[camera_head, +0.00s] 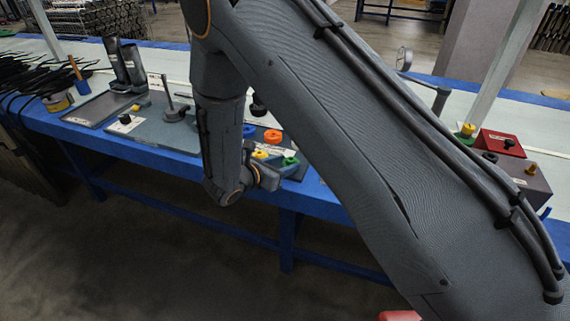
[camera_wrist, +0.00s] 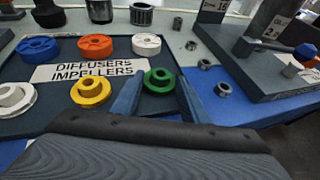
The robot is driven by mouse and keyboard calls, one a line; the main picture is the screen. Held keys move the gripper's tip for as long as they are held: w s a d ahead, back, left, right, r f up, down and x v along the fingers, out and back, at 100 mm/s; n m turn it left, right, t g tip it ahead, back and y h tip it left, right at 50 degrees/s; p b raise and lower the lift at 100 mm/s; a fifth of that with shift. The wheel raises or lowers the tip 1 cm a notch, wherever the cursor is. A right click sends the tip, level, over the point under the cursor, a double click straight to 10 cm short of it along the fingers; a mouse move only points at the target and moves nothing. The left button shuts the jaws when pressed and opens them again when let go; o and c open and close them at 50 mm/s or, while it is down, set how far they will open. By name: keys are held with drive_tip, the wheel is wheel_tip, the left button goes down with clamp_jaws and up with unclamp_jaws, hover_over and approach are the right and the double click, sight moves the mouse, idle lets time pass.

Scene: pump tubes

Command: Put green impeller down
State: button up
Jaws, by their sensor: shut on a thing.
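The green impeller (camera_wrist: 159,80) sits between the two fingers of my gripper (camera_wrist: 160,88) in the wrist view, at the front right corner of a dark tray (camera_wrist: 30,124). My gripper is shut on it. The impeller looks upright and at about the tray's level; I cannot tell whether it touches the tray. In the head view the green impeller (camera_head: 290,161) shows beside my gripper (camera_head: 277,170), at the table's front edge. My arm hides much of the table there.
A yellow impeller (camera_wrist: 90,90) and a white one (camera_wrist: 14,97) stand left of the green one. Blue (camera_wrist: 37,48), orange (camera_wrist: 96,46) and white (camera_wrist: 146,44) diffusers stand behind, past a label (camera_wrist: 95,70). Several small metal rings (camera_wrist: 223,89) lie to the right, near another dark board (camera_wrist: 255,80).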

drive_tip(key=shift+f, duration=0.1)
drive_tip(key=o, duration=1.3)
